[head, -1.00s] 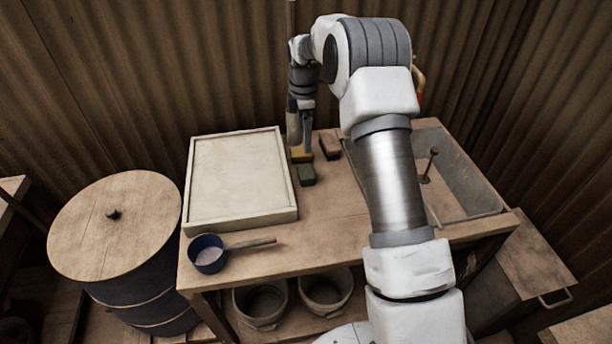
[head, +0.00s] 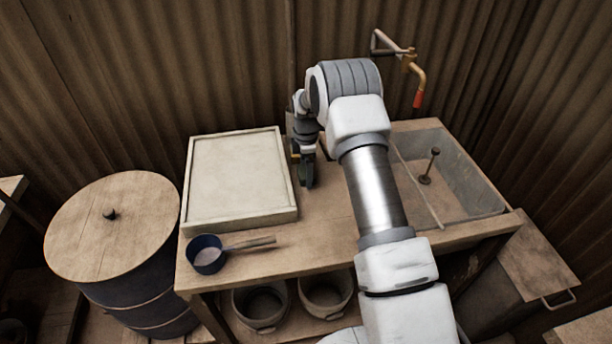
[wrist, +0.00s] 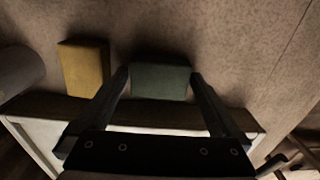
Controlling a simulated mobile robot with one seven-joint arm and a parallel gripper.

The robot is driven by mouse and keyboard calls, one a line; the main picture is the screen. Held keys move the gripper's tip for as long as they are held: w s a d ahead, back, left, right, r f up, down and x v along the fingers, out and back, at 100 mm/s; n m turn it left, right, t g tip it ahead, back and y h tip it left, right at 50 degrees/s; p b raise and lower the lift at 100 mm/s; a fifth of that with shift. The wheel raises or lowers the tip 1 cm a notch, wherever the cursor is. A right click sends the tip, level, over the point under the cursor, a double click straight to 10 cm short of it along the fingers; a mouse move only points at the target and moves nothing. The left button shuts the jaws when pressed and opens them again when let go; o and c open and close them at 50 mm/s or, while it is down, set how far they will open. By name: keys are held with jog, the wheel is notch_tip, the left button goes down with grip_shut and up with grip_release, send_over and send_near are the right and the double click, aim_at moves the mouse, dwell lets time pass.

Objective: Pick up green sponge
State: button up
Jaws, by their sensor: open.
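The green sponge (wrist: 160,82) is a dark green block lying on the wooden bench. In the wrist view it sits between the tips of my gripper's two fingers (wrist: 162,80). My gripper is open, with one finger near each short side of the sponge; whether they touch it I cannot tell. In the head view my gripper (head: 307,182) points down beside the right edge of the white framed board and hides the sponge.
A yellow block (wrist: 84,70) lies just left of the sponge. A blue ladle (head: 208,254) lies in front, a sink basin (head: 460,180) at right.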

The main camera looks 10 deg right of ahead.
jog(key=shift+f, duration=0.3)
jog(key=c, duration=1.2)
jog(key=shift+r, duration=0.1)
jog(key=shift+r, duration=0.1)
jog(key=r, duration=0.4)
jog(key=shift+d+r, duration=0.2)
jog(key=s+d+r+p, duration=0.1)
jog(key=s+d+r, duration=0.5)
jog(key=d, duration=0.3)
jog(key=shift+d+r, duration=0.15)
jog(key=shift+d, duration=0.15)
